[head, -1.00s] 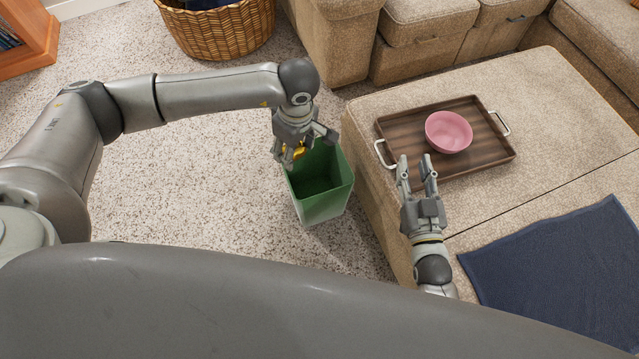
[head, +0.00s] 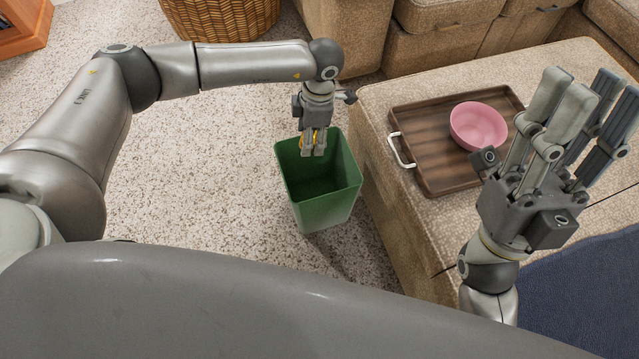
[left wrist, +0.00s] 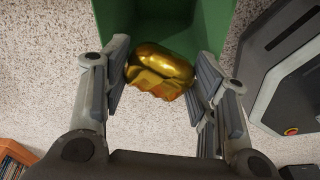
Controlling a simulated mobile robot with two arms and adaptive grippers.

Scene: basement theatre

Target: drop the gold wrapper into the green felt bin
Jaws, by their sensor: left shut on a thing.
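The gold wrapper (left wrist: 160,70) is a shiny crumpled lump between the fingers of my left gripper (head: 313,153), which is shut on it. In the head view only a sliver of gold shows beside the fingers. The green felt bin (head: 325,212) stands upright and open on the carpet, and the part of its inside that shows looks empty. My left gripper points down at the far part of the bin's opening. In the left wrist view the wrapper overlaps the edge of the bin (left wrist: 215,25). My right gripper (head: 584,88) is open and empty, fingers up, near the ottoman.
The beige ottoman (head: 405,235) stands close to the bin's right side. On it are a brown wooden tray (head: 425,150) with a pink bowl (head: 478,127), and a dark blue cloth (head: 585,285). A wicker basket (head: 222,18) stands behind. The carpet left of the bin is clear.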

